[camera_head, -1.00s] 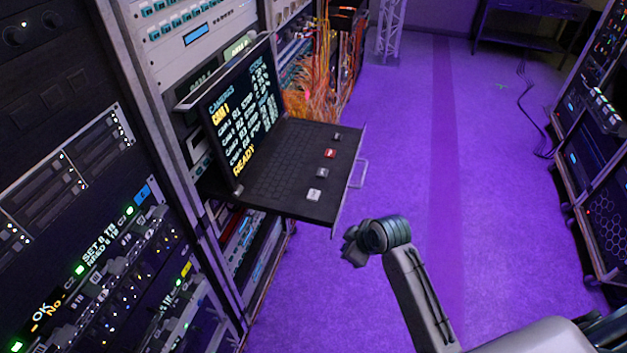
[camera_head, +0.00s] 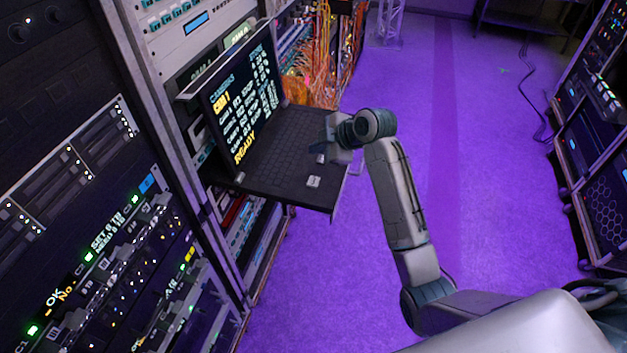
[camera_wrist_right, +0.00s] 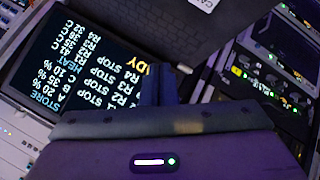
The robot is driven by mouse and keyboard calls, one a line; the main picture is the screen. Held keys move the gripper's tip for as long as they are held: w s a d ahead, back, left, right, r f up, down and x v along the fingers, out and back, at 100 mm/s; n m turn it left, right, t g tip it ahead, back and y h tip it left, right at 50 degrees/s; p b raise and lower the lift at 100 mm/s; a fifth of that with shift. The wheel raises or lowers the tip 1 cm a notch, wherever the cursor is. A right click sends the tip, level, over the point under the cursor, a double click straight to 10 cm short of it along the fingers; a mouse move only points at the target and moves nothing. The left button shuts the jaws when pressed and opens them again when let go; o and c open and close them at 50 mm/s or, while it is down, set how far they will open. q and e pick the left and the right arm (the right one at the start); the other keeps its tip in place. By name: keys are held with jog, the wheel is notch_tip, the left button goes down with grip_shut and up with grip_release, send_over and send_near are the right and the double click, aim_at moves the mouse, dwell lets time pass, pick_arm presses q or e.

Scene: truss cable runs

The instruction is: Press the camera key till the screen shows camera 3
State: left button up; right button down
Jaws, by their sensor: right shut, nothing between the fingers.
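The pull-out console's screen (camera_head: 243,105) shows a list headed CAMERAS, with CAM 1 in yellow near the top and READY at the bottom. The screen also shows upside down in the right wrist view (camera_wrist_right: 85,75). A white key with a label starting CA (camera_wrist_right: 205,4) is cut by the wrist view's top edge. My right gripper (camera_head: 321,151) is shut and empty over the tray's right side; contact cannot be told. My left gripper is out of view.
The black keyboard tray (camera_head: 262,172) juts from the rack into the aisle. Orange cables (camera_head: 312,72) hang behind it. Another equipment rack (camera_head: 600,165) stands at the right. The purple floor (camera_head: 480,170) between is clear.

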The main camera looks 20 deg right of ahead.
aim_at(317, 182)
notch_tip(317, 182, down, 8)
jog(key=b, duration=0.6)
jog(key=shift+f+b, duration=0.1)
jog(key=shift+b, duration=0.3)
jog(key=shift+f, duration=0.35)
dwell(1.4)
jog(key=shift+f, duration=0.4)
jog(key=shift+f+b, duration=0.35)
jog(key=shift+f, duration=0.1)
dwell(0.5)
dwell(0.4)
jog(key=shift+r+p, duration=0.8)
jog(key=shift+r, duration=0.05)
jog(key=shift+r, duration=0.15)
